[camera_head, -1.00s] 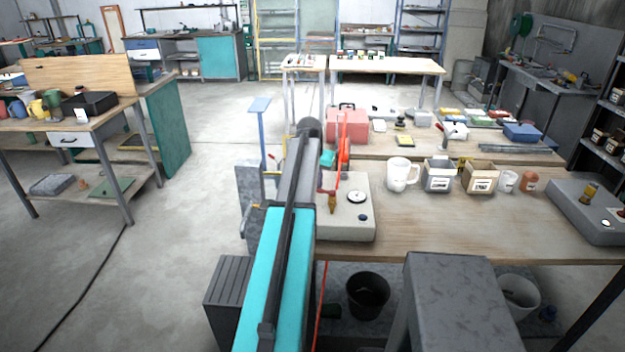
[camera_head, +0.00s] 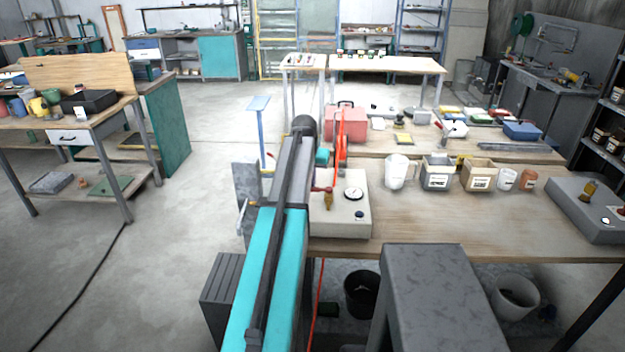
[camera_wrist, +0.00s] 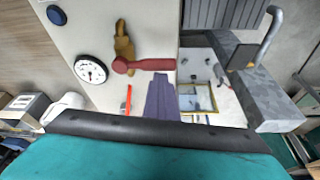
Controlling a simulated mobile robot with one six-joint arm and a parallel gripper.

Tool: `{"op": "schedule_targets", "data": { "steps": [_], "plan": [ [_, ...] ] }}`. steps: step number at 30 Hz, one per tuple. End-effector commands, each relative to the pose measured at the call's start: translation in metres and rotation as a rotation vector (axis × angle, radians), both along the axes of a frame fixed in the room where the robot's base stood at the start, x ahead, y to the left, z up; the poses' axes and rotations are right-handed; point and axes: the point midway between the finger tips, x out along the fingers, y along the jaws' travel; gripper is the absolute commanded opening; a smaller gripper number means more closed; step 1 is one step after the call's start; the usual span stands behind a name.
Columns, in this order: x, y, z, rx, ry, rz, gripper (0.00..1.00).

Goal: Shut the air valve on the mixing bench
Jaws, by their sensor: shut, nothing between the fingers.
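The air valve has a brass body (camera_head: 328,201) and a red lever (camera_head: 319,189). It sits on a pale grey box (camera_head: 345,228) at the left end of the mixing bench, beside a round white gauge (camera_head: 354,194). In the wrist view the brass body (camera_wrist: 123,45) is upper centre, and the red lever (camera_wrist: 147,65) points right from it. My gripper (camera_wrist: 160,78) shows as shut, dark purple-grey fingers with nothing held. Its tip is at the lever's outer end in the picture; I cannot tell whether they touch. In the head view my arm hides the gripper.
A white jug (camera_head: 397,172), a grey bin (camera_head: 436,181) and a cardboard-coloured box (camera_head: 478,176) stand right of the valve box. A red case (camera_head: 352,119) is behind. A grey stool-like block (camera_head: 422,262) stands at the bench's front. The floor at left is open.

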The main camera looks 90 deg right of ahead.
Motion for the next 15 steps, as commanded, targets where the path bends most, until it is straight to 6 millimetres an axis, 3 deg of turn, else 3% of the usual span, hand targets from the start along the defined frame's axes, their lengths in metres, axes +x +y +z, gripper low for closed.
{"op": "schedule_targets", "data": {
  "steps": [8, 15],
  "plan": [
    [-0.003, -0.001, -0.001, 0.005, 0.002, -0.004, 0.0],
    [-0.001, -0.015, -0.001, 0.003, 0.001, -0.001, 0.0]
  ]
}}
